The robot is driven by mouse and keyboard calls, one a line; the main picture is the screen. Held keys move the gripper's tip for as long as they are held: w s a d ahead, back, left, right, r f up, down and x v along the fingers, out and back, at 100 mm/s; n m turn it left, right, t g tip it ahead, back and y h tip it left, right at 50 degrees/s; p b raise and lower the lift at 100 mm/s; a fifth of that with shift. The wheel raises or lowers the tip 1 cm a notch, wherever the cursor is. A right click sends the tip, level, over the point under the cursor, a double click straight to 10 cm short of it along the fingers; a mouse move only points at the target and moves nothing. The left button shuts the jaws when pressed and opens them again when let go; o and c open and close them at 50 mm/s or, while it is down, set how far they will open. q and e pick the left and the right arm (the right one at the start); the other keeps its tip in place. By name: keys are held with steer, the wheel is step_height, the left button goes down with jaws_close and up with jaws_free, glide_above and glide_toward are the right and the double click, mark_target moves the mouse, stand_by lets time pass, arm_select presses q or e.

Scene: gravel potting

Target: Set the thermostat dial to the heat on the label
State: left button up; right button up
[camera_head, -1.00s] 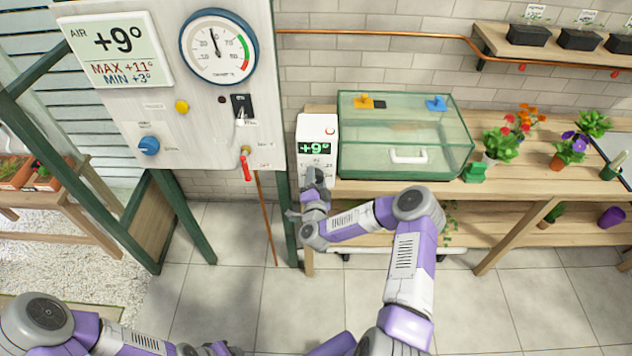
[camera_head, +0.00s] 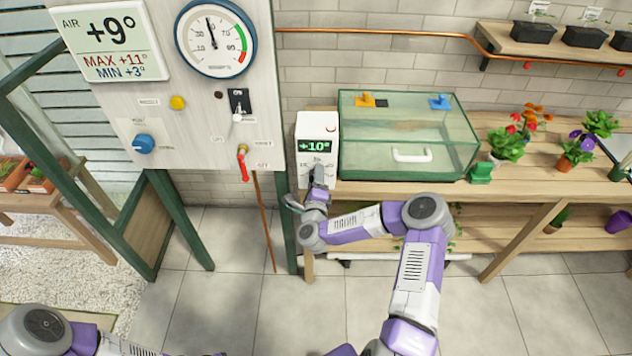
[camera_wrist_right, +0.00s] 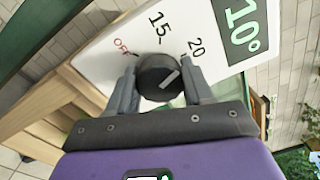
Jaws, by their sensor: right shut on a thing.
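The white thermostat box (camera_head: 318,128) stands at the left end of the wooden bench in the head view. Its green display reads +10°, and the display (camera_wrist_right: 242,22) also shows in the right wrist view. The black dial (camera_wrist_right: 156,78) has a pale pointer line, with OFF, 15 and 20 printed around it. My right gripper (camera_head: 317,172) is shut on the dial, one finger at each side, as the right wrist view (camera_wrist_right: 160,84) shows. The pointer slants toward the 20 side in that tilted view. Only my left arm's links show at the lower left; its gripper is out of view.
A glass propagator case (camera_head: 405,145) stands right beside the thermostat. Potted flowers (camera_head: 505,143) are further right on the bench. A panel with an air display (camera_head: 110,38), a round gauge (camera_head: 215,40), a blue knob (camera_head: 143,144) and a red-handled valve (camera_head: 243,165) is at left.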

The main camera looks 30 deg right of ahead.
steer(key=shift+m+b, duration=0.65)
steer(key=shift+m, duration=1.35)
steer(key=o, duration=1)
steer(key=shift+o, duration=0.2)
steer(key=v, duration=0.7)
steer(key=shift+s+p, duration=0.25)
steer(key=shift+p, duration=0.15)
steer(key=shift+a, duration=0.25)
